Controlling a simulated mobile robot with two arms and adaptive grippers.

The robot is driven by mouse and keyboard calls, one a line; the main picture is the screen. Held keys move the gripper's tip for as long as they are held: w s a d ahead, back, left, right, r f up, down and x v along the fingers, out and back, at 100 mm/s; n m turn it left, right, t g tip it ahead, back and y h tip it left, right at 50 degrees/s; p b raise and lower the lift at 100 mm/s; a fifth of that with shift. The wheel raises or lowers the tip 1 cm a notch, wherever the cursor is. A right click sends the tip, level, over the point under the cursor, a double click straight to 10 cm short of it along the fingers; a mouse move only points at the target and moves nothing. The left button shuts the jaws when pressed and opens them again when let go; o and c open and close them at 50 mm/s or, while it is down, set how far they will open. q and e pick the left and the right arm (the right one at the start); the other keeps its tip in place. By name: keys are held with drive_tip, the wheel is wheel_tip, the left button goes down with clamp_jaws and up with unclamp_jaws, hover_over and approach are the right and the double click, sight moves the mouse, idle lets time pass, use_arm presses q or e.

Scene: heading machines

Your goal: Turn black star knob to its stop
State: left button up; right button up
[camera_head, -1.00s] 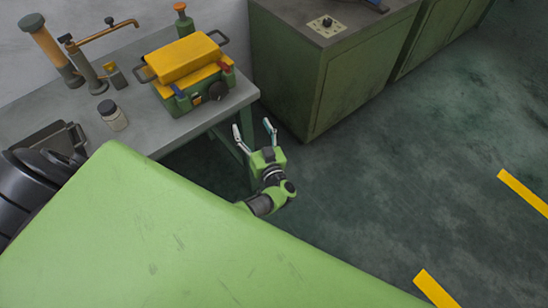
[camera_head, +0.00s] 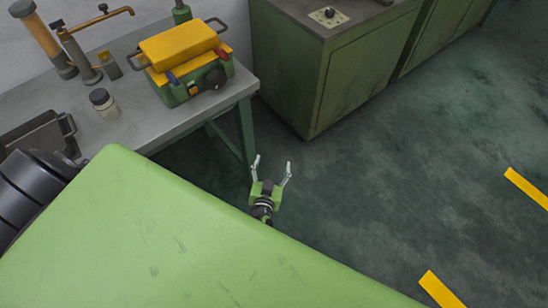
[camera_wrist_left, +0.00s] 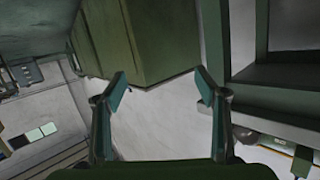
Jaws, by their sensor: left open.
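A dark round knob (camera_head: 214,79), its star shape too small to make out, sits on the front of a green box with a yellow lid (camera_head: 180,46). The box stands on the grey table (camera_head: 160,119). My left gripper (camera_head: 273,162) is open and empty, in front of and to the right of the table in the head view, well apart from the knob. Its two spread fingers also show in the left wrist view (camera_wrist_left: 162,88), with nothing between them but a green cabinet and floor behind. The knob cannot be made out there. My right gripper is not in view.
A jar (camera_head: 103,103), a tray (camera_head: 38,133) and a brass-piped fitting (camera_head: 85,60) stand on the table. A green cabinet (camera_head: 345,80) stands right of it, with another black knob (camera_head: 329,13) on a plate. The floor at right is clear.

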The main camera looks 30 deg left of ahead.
use_arm(q)
wheel_tip(320, 180, down, 5)
drive_tip(key=s+d+m+h+b, duration=0.1)
drive_tip(key=s+d+h, duration=0.1)
drive_tip(key=shift+s+g, duration=0.3)
drive_tip(key=shift+g, duration=0.1)
